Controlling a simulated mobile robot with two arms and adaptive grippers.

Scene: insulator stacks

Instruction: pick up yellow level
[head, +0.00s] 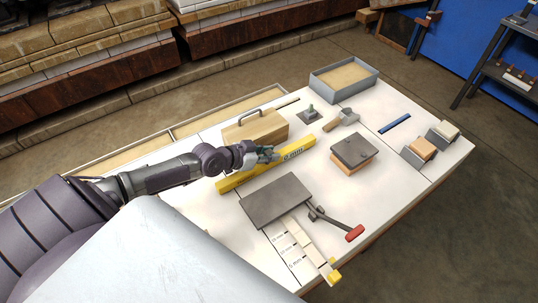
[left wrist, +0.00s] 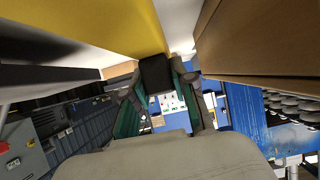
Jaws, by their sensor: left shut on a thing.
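The yellow level (head: 236,179) is a long bar with dark lettering near its right end. It lies diagonally across the middle of the white table, on or just above its top; I cannot tell which. My left gripper (head: 266,156) reaches in from the left and is shut on the level near its middle. In the left wrist view, the level (left wrist: 95,22) fills the upper left, running to the fingers of my left gripper (left wrist: 157,72). The gripper covers part of the level. My right gripper is not in view.
A wooden box with a handle (head: 256,128) stands close behind the level. A dark grey plate (head: 275,201) lies just in front. The table's right front (head: 400,187) is clear.

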